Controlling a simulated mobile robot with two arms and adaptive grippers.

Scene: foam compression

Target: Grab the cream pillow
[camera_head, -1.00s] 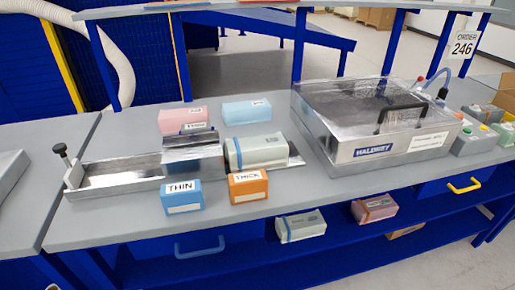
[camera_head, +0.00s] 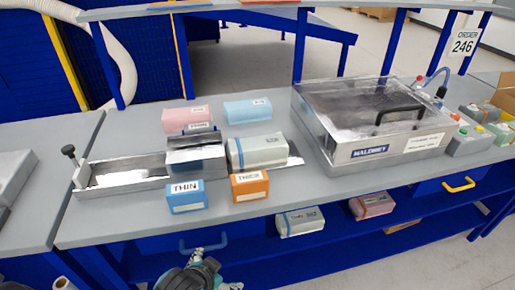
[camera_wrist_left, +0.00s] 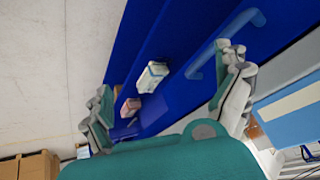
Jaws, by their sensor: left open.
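A pale cream-grey pillow-like block with a blue band (camera_head: 262,152) lies on the grey table, right of the metal slide. A similar pale block (camera_head: 300,221) sits on the blue lower shelf; a pale block (camera_wrist_left: 152,76) also shows on the shelf in the left wrist view. My left gripper (camera_head: 202,272) is at the bottom of the head view, in front of the table and left of the shelf block, touching neither. In the left wrist view its fingers (camera_wrist_left: 165,100) are spread with nothing between them. My right gripper is not in view.
Blue THIN (camera_head: 186,196) and orange (camera_head: 249,186) blocks stand near the table's front edge. Pink (camera_head: 186,117) and light blue (camera_head: 248,110) blocks lie behind. A metal chamber (camera_head: 375,125) fills the table's right. A pink block (camera_head: 371,206) is on the shelf.

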